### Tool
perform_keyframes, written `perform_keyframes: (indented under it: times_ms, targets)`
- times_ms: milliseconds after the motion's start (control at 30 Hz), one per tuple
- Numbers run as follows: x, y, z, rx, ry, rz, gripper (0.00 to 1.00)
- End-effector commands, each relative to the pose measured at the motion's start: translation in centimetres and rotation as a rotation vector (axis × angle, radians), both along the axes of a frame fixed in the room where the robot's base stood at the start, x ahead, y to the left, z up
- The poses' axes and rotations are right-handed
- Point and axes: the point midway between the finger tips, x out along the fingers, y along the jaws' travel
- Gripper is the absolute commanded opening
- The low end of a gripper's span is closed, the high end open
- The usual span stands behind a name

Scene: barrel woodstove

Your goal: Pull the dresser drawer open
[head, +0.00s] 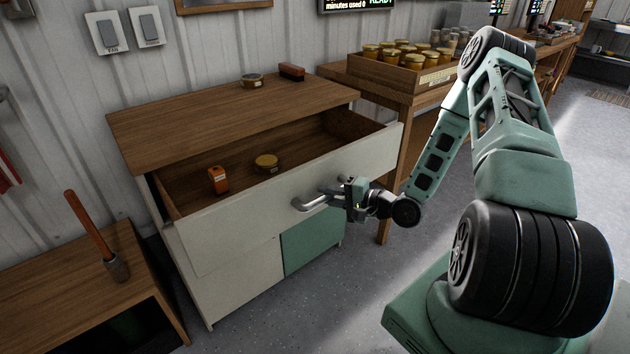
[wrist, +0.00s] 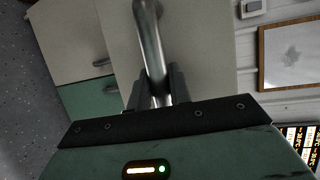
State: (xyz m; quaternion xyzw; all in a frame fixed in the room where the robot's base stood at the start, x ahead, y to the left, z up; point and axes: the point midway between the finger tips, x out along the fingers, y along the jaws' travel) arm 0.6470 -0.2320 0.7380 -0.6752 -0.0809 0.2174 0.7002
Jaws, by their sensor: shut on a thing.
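The dresser (head: 235,94) has a brown wooden top and stands against the wall. Its white-fronted top drawer (head: 240,215) is pulled well out, and its inside shows. A small orange box (head: 218,180) and a round tin with a yellowish lid (head: 266,162) lie in the drawer. My gripper (head: 338,197) is at the drawer's front, shut on the metal bar handle (head: 308,203). In the wrist view the fingers (wrist: 156,90) sit on both sides of the handle (wrist: 149,45).
A red-brown brush-like block (head: 291,71) and a tin (head: 252,81) sit on the dresser top. A low wooden stand (head: 60,270) with an upright-handled tool (head: 95,235) is at left. A table with a crate of jars (head: 400,75) is at right. Grey floor lies in front.

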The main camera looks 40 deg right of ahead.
Motion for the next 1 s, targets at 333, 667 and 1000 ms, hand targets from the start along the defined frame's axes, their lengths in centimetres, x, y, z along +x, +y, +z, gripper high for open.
perform_keyframes:
  times_ms: [333, 667, 1000]
  targets:
    - [-3.0, -0.1, 0.0, 0.001, 0.0, -0.001, 0.0]
    - [-3.1, -0.1, 0.0, -0.001, 0.0, 0.0, 0.0]
    - [-3.1, -0.1, 0.0, -0.001, 0.0, 0.0, 0.29]
